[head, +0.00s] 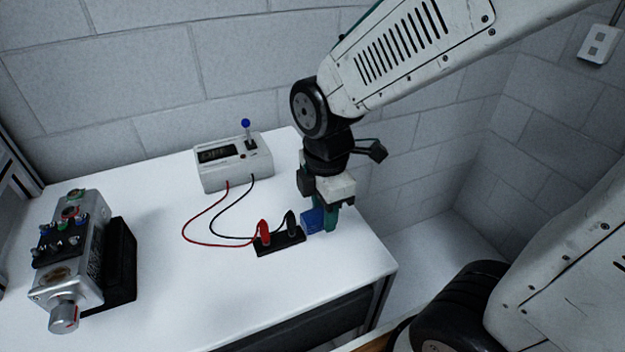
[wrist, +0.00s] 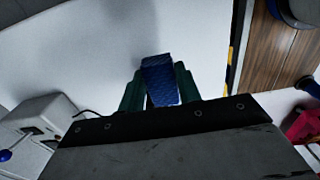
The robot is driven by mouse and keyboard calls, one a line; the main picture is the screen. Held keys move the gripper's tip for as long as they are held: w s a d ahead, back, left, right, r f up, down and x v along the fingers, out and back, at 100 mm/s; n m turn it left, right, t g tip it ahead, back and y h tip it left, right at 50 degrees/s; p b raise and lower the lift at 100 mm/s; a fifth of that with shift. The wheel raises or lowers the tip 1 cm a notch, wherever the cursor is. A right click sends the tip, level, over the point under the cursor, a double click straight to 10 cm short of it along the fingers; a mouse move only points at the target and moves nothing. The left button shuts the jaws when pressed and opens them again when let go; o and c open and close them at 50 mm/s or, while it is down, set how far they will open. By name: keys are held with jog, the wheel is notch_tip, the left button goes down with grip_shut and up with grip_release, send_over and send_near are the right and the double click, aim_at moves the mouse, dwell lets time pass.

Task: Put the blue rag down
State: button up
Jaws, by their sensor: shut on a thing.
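The blue rag (head: 312,220) is a small folded blue block held between the green fingers of my gripper (head: 322,218). In the wrist view the rag (wrist: 160,80) sits between both fingertips (wrist: 160,88), and my gripper is shut on it. The rag is low over the right part of the white table (head: 345,262). I cannot tell whether it touches the surface. My gripper points down, and part of the rag is hidden by a finger in the head view.
Just left of the rag is a black holder (head: 280,241) with red and black probes, wired to a grey meter (head: 235,165) with a blue-knobbed lever. A metal device (head: 75,250) stands at the far left. The table's right edge is close. Clear white surface lies in front.

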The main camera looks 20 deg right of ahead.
jog(key=w+d, duration=0.1)
jog(key=w, duration=0.3)
jog(key=w+d+f, duration=0.1)
jog(key=w+d, duration=0.1)
jog(key=w, duration=0.2)
jog(key=w+d, duration=0.1)
jog(key=w, duration=0.4)
jog(key=shift+d+f, duration=0.15)
jog(key=shift+d, duration=0.25)
jog(key=shift+f, duration=1.75)
jog(key=shift+f, duration=0.15)
jog(key=o, duration=0.8)
jog(key=shift+o, duration=1.1)
